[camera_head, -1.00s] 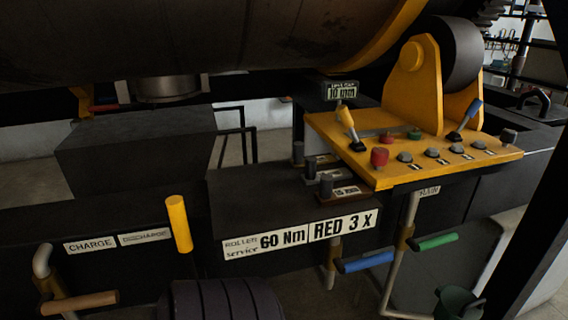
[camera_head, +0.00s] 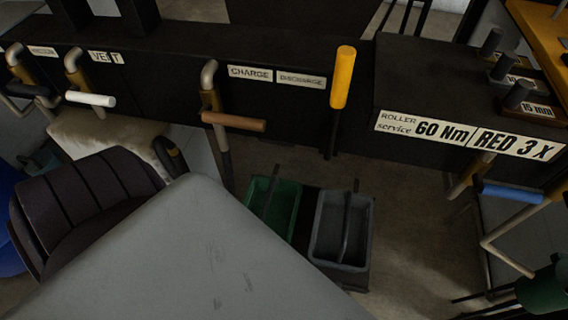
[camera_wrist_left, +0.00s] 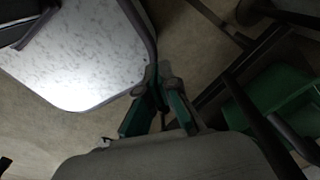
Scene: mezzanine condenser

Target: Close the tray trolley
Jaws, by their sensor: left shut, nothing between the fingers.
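A green open bin (camera_head: 275,207) and a grey open bin (camera_head: 342,228) stand side by side low on the floor, in front of the dark machine base. Each has a dark bar across it. I cannot tell whether they belong to the tray trolley, which I cannot identify surely. The green bin also shows at the right of the left wrist view (camera_wrist_left: 268,92). My left gripper (camera_wrist_left: 161,92) shows there with green-sided fingers, shut and empty. It is left of the green bin and apart from it. In the head view I cannot make out its fingers.
A large grey surface (camera_head: 190,260) fills the lower head view and hides the floor there. A pale speckled top (camera_wrist_left: 78,48) lies left of my gripper. Wooden (camera_head: 234,122), white (camera_head: 91,99) and blue (camera_head: 512,193) handles stick out from the machine base.

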